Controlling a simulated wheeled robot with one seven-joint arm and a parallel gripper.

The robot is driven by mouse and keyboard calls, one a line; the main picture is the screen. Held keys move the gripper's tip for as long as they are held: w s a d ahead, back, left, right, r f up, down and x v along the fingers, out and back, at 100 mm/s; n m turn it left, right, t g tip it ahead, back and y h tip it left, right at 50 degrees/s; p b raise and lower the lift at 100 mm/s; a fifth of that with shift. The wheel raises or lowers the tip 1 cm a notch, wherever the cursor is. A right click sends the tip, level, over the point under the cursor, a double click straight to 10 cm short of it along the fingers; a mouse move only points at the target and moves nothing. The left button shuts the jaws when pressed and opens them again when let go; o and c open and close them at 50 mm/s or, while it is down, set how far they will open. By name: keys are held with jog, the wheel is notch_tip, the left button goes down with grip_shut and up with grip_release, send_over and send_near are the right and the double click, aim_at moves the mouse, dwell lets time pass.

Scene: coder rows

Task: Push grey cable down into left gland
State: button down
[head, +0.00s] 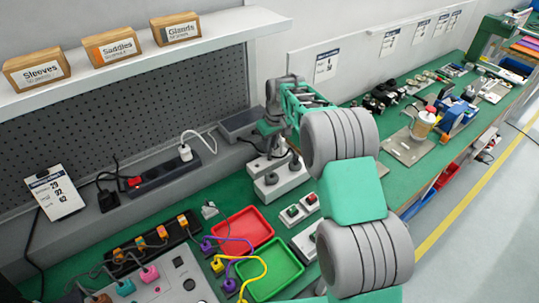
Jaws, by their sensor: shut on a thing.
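My gripper (270,143) points down at the back of the green bench, above a grey block (281,184) with dark round fittings on top, which look like the glands. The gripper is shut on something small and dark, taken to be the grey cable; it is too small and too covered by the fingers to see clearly. A second grey block stands close behind. I cannot tell which fitting is the left gland, or whether the cable end touches it. My arm hides the area to the right of the blocks.
A red tray (243,232) and a green tray (270,270) lie in front. Push-button boxes (299,208) stand right of them. A power strip (166,173) with a white plug runs along the back left. A panel with coloured plugs fills the lower left.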

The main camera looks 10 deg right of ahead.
jog(key=shift+r, duration=0.35)
dwell(0.8)
jog(key=shift+r+p, duration=2.35)
jog(key=shift+r, duration=1.55)
